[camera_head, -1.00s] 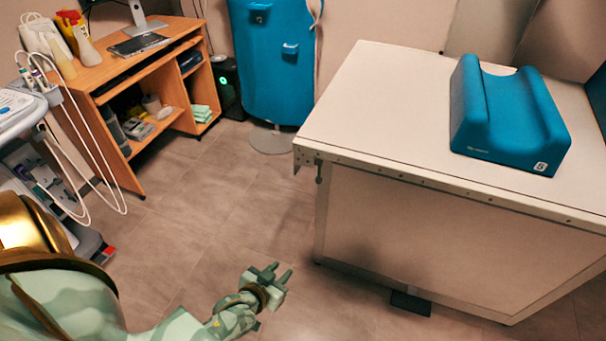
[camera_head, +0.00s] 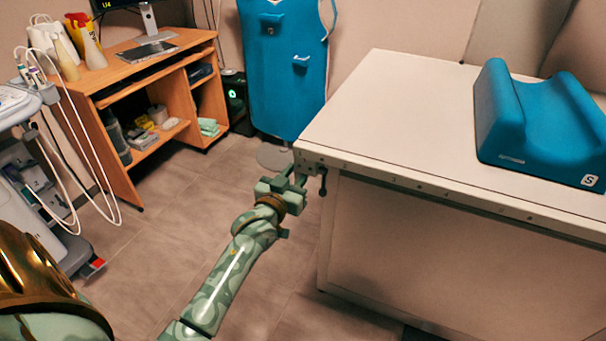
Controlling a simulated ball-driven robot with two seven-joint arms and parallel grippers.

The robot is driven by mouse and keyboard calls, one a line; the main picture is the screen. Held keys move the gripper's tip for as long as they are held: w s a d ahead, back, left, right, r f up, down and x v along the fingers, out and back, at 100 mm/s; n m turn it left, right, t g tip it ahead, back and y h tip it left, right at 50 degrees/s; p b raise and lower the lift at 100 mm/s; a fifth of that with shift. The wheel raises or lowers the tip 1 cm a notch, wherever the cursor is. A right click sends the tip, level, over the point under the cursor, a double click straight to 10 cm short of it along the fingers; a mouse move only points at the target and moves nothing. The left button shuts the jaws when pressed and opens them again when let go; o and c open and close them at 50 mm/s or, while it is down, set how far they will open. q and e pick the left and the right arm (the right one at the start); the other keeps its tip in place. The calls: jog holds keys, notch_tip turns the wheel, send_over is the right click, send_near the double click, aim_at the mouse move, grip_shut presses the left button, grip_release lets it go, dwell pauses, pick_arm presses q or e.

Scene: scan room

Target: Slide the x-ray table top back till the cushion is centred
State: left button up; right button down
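The x-ray table top (camera_head: 390,105) is a pale slab on a white base, with a metal rail along its near edge. The blue cushion (camera_head: 545,125) lies on it toward the right, with a hollow along its middle. My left gripper (camera_head: 295,178) is at the table top's left front corner, beside the end of the rail. Its two fingers look parted, with a gap between them. I cannot tell whether they touch the corner or the small dark knob (camera_head: 323,185) below it. My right gripper is not in view.
A wooden desk (camera_head: 150,75) with a monitor stands at the back left. A blue apron (camera_head: 283,70) hangs on a stand behind the table's left end. A medical cart (camera_head: 35,170) with cables is at the left. The floor (camera_head: 170,240) between is clear.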

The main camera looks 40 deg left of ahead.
pick_arm(q)
jog(key=shift+b+x, duration=0.3)
jog(key=shift+x, duration=0.85)
jog(key=shift+c, duration=0.3)
grip_shut()
jog(key=shift+w+r, duration=0.15)
jog(key=x, duration=0.4)
jog(key=shift+w+a+p, duration=0.1)
jog(key=shift+w+p, duration=0.25)
jog(key=shift+w, duration=0.05)
jog(key=shift+o, duration=0.3)
grip_release()
